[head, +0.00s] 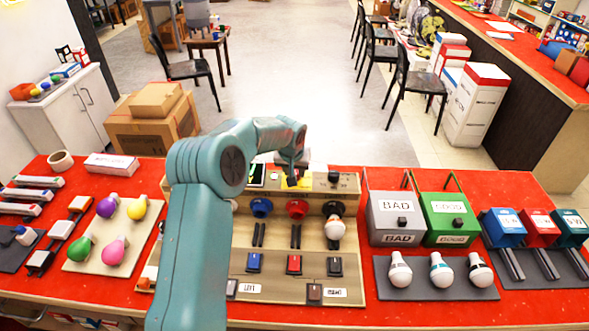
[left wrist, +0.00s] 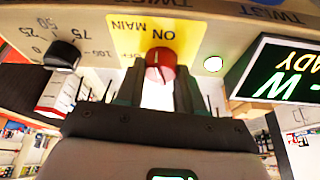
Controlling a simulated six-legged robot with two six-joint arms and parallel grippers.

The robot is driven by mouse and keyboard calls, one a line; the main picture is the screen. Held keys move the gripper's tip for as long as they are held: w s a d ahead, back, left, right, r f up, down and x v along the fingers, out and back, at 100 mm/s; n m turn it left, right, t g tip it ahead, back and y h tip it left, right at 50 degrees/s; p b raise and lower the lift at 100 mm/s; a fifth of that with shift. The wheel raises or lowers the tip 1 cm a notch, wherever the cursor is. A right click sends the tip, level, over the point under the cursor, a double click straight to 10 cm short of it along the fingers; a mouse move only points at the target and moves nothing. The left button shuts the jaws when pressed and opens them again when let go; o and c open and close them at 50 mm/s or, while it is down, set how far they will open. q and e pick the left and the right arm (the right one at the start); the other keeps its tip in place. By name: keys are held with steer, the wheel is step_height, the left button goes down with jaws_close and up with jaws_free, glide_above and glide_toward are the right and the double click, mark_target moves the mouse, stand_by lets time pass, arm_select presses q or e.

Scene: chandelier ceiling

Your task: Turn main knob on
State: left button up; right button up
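The main knob (left wrist: 160,66) is a small red dial on a yellow plate (left wrist: 180,25) marked "ON" and "MAIN", upside down in the left wrist view. Its white pointer line tilts slightly left of the "ON" lettering. My left gripper (left wrist: 159,85) has its dark fingers apart, one on each side of the knob's lower part; I cannot tell whether they touch it. In the head view my left gripper (head: 292,172) is at the rear panel of the beige test console (head: 215,285), and it hides the knob. My right gripper is not in view.
A black dial (left wrist: 60,55) and a lit green screen (left wrist: 285,75) flank the plate. Grey BAD (head: 392,207) and green GOOD (head: 445,208) bins stand right of the console.

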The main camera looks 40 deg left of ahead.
arm_select(q)
steer(key=shift+m+h, duration=0.3)
steer(key=shift+m, duration=0.1)
steer(key=shift+a+r+m+t+h, duration=0.1)
steer(key=shift+m+t+h, duration=0.2)
steer(key=shift+m, duration=0.9)
steer(key=o, duration=1)
steer(key=shift+o, duration=0.2)
steer(key=b+v, duration=0.2)
steer(key=v, duration=1.4)
steer(key=shift+r+b, duration=0.2)
steer(key=shift+b, duration=0.2)
